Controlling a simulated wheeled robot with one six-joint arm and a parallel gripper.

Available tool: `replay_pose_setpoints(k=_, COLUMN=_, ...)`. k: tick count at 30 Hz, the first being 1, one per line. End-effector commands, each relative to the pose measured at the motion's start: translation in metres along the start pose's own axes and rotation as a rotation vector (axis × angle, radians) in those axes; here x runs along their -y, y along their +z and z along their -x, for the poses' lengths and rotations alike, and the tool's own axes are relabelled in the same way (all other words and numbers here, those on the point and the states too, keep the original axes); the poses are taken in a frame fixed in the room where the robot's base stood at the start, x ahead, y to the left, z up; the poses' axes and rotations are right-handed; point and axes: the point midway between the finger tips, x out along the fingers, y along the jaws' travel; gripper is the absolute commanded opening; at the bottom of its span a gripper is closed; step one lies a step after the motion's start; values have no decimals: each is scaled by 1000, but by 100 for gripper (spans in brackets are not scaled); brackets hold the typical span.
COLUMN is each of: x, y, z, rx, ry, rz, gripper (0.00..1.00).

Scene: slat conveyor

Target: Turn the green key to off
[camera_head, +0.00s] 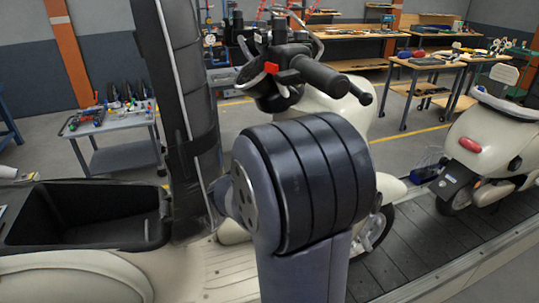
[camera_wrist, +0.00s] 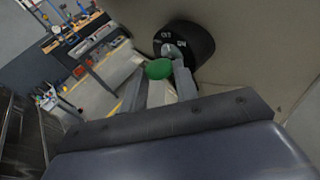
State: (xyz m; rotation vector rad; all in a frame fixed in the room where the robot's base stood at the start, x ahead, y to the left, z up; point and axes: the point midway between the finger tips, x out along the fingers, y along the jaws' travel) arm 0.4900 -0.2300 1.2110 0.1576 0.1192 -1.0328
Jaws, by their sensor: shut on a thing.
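The green key (camera_wrist: 160,69) shows in the wrist view as a round green head beside a black lock housing (camera_wrist: 200,48) with white markings, set in a beige panel. My gripper (camera_wrist: 172,82) is at the key, its fingers shut on it. The fingers hide part of the key, and I cannot tell exactly which marking it points to. In the head view my arm hides the lock, the key and my gripper. The cream scooter (camera_head: 110,278) stands on the conveyor there, with its handlebar (camera_head: 318,74) behind my arm.
The scooter's black seat (camera_head: 180,90) stands raised beside its open storage bin (camera_head: 85,232). Another cream scooter (camera_head: 485,135) is on the slat conveyor (camera_head: 395,270) at right. A tool cart (camera_head: 118,155) stands at left, and workbenches (camera_head: 440,66) stand at the back.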

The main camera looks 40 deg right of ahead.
Motion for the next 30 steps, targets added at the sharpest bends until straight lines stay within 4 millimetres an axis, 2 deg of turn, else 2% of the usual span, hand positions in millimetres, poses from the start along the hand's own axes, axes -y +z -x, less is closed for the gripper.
replay_pose_setpoints(k=4, x=0, y=-1, z=0, rx=0, ry=0, rz=0, gripper=12)
replay_pose_setpoints(k=5, x=0, y=-1, z=0, rx=0, ry=0, rz=0, gripper=30)
replay_pose_setpoints(k=14, x=0, y=0, z=0, rx=0, ry=-1, rz=0, gripper=54)
replay_pose_setpoints(k=26, x=2, y=-1, z=0, rx=1, ry=-6, rz=-1, gripper=54)
replay_pose_setpoints(k=30, x=1, y=-1, z=11, rx=2, ry=-4, rz=-2, gripper=54)
